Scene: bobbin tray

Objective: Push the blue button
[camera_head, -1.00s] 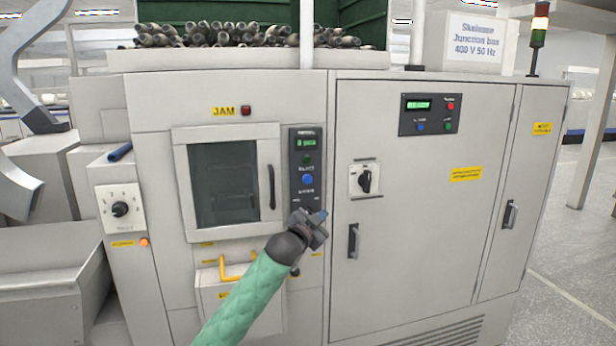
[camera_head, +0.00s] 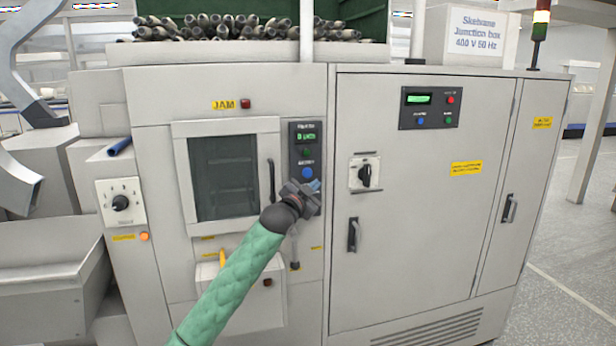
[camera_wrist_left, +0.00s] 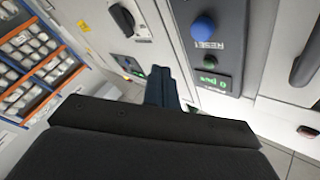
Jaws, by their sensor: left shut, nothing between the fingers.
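The blue button (camera_head: 307,172) sits on a narrow dark control panel (camera_head: 297,133), below a green display and a green button. In the head view my left gripper (camera_head: 316,186) is just below and slightly right of it, covering the panel's lower part. In the left wrist view the blue button (camera_wrist_left: 203,28) shows whole, to the upper right of my shut fingers (camera_wrist_left: 166,88). The fingers hold nothing. I see a gap between them and the button in that view; no contact shows. My right gripper is out of view.
A second panel (camera_head: 429,108) on the right cabinet door also has a small blue button (camera_head: 420,121). A windowed door (camera_head: 183,185) with a dark handle (camera_head: 271,181) is left of the narrow panel. A rotary switch (camera_head: 365,175) is to its right.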

